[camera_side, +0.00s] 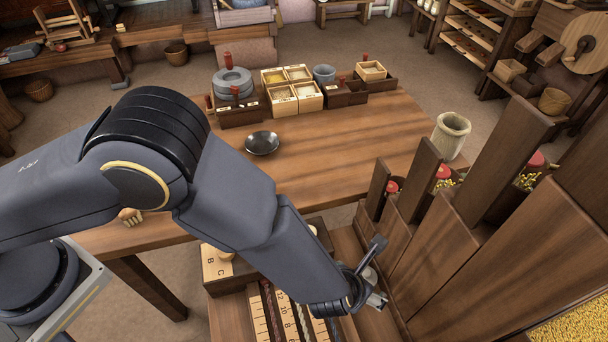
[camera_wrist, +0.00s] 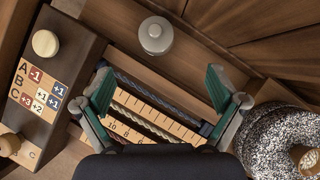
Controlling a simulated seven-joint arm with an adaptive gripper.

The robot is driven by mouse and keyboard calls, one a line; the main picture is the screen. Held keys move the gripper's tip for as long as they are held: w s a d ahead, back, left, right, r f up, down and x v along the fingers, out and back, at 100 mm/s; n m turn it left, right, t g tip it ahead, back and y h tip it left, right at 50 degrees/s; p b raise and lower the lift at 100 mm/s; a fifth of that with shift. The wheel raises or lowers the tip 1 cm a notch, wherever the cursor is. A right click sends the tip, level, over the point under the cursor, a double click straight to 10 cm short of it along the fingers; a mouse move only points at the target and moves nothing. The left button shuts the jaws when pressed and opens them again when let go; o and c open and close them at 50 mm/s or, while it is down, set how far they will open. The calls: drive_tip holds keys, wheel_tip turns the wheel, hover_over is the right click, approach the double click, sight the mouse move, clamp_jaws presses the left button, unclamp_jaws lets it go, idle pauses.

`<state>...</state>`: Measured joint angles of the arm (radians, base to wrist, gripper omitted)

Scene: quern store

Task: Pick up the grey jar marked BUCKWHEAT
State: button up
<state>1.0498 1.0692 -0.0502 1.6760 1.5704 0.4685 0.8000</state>
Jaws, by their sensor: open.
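A small grey lidded jar (camera_wrist: 156,35) with a round knob stands at the top middle of the wrist view, near the wooden panels. I see it from above and cannot read any marking on it. My gripper (camera_wrist: 160,89) is open, its green-padded fingers wide apart and nothing between them but the slatted board below. The jar is beyond the fingertips, apart from them. In the side view my gripper (camera_side: 375,274) is low beside the dark wooden bins, and a small grey shape (camera_side: 370,273), likely the jar, shows partly behind it.
A lettered board (camera_wrist: 40,90) with a pale round piece (camera_wrist: 45,43) lies left in the wrist view; a speckled round stone (camera_wrist: 262,135) is at right. Tall bin walls (camera_side: 440,270) stand right of my gripper. The table (camera_side: 320,160) holds a dark bowl (camera_side: 262,143).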

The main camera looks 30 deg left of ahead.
sight(365, 277)
drive_tip(key=x, duration=0.7)
drive_tip(key=shift+w+f, duration=0.2)
drive_tip(key=shift+f, duration=0.15)
drive_tip(key=shift+a+x, duration=0.15)
drive_tip(key=shift+x, duration=1.2)
drive_tip(key=shift+a+x, duration=0.1)
drive_tip(key=shift+x, duration=1.25)
drive_tip(key=c, duration=1.8)
clamp_jaws()
drive_tip(key=shift+r, duration=0.15)
